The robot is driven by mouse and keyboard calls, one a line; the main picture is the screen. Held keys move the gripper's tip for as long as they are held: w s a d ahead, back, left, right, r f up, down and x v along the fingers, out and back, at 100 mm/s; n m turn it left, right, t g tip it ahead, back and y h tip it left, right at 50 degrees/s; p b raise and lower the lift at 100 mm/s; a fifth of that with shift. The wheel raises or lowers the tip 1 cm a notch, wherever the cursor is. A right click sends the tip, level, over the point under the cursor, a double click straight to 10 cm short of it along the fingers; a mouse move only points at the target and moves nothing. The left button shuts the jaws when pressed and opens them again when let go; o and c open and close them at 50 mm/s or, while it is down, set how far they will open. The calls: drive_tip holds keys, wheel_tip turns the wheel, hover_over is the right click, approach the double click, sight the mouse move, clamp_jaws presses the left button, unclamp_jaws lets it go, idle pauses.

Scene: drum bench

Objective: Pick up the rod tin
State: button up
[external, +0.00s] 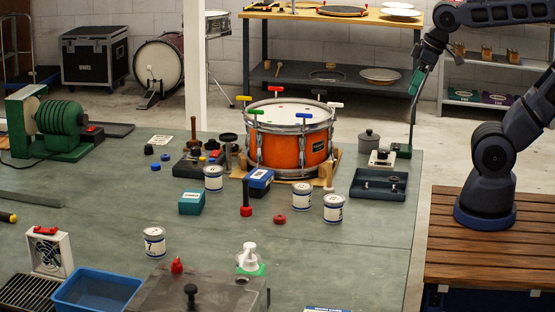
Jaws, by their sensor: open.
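Several white tins with blue bands stand upright on the grey-green bench. One tin (154,241) is at the front left, another tin (213,179) is left of the orange drum, and two tins (301,195) (333,208) stand in front of the drum. The labels are too small to read, so I cannot tell which is the rod tin. My gripper (424,62) is high above the bench's back right corner, far from all the tins. It is open and holds nothing that I can see; its fingers are small and dark here.
The orange drum (276,150) fills the back middle. A blue box (259,182) and a red-based dark post (246,200) stand between tins. The right front bench is mostly clear.

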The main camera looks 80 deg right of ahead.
drive_tip(key=shift+o, duration=0.2)
drive_tip(key=shift+w, duration=0.1)
drive_tip(key=m+g, duration=0.5)
drive_tip(key=m, duration=1.3)
hover_over(334, 197)
drive_tip(key=f, duration=2.2)
drive_tip(key=shift+w+a+f, duration=0.1)
drive_tip(key=shift+a, duration=0.15)
drive_tip(key=shift+w+a+f, duration=0.1)
drive_tip(key=shift+f, duration=0.45)
wheel_tip(334, 197, down, 5)
drive_tip(key=shift+f, duration=0.1)
drive_tip(key=f, duration=0.4)
drive_tip(key=shift+s+d, duration=0.25)
drive_tip(key=shift+d, duration=0.1)
drive_tip(key=shift+f, duration=0.55)
